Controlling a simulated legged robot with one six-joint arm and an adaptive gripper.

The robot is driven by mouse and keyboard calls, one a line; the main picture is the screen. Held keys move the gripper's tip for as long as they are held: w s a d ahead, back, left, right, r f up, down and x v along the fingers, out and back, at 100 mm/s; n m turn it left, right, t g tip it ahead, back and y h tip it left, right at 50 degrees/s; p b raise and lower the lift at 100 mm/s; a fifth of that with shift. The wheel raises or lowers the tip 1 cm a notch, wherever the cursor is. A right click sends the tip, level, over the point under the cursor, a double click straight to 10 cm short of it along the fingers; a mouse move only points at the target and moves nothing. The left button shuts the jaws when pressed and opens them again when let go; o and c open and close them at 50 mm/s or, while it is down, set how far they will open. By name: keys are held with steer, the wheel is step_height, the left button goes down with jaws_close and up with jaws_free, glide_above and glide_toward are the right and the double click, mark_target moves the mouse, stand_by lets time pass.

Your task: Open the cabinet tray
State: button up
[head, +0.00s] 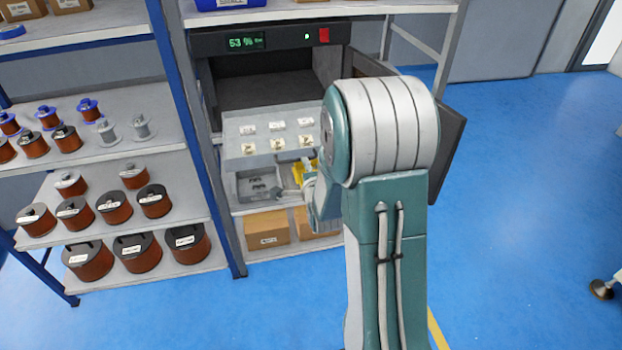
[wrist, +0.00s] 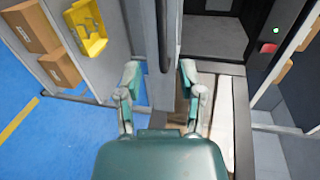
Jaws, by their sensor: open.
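The cabinet (head: 222,42) has its dark door (head: 447,150) swung open to the right. In the head view, a pale grey tray (head: 240,150) with several small labelled pieces on it shows at the bottom of the dark opening. It appears to stick out at the front, but how far I cannot tell. In the wrist view, a dark bar-like handle (wrist: 163,40) runs along a grey front. My gripper (wrist: 160,68) is open, with one finger on each side of the handle's line in the picture; contact is not visible. In the head view my arm hides most of the gripper.
Below the tray are a grey bin (head: 257,188), a yellow bin (wrist: 88,30) and cardboard boxes (head: 267,229).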

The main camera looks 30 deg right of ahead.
steer(key=v, duration=0.5)
steer(key=shift+s, duration=0.45)
steer(key=s+a+r+n+g+y, duration=0.3)
steer(key=s+a+r+n+g, duration=0.3)
steer(key=a+r+n, duration=0.4)
steer(key=s+a+r+n+g, duration=0.1)
steer(key=s+a+n, duration=0.1)
steer(key=s+n, duration=0.3)
steer(key=s+a+r+n+g+y, duration=0.1)
steer(key=s+a+r+n+g, duration=0.1)
steer(key=s+n, duration=0.4)
steer(key=s+a, duration=0.1)
steer(key=s, duration=0.4)
steer(key=shift+s+a, duration=0.2)
steer(key=shift+s, duration=0.2)
stand_by(3.3)
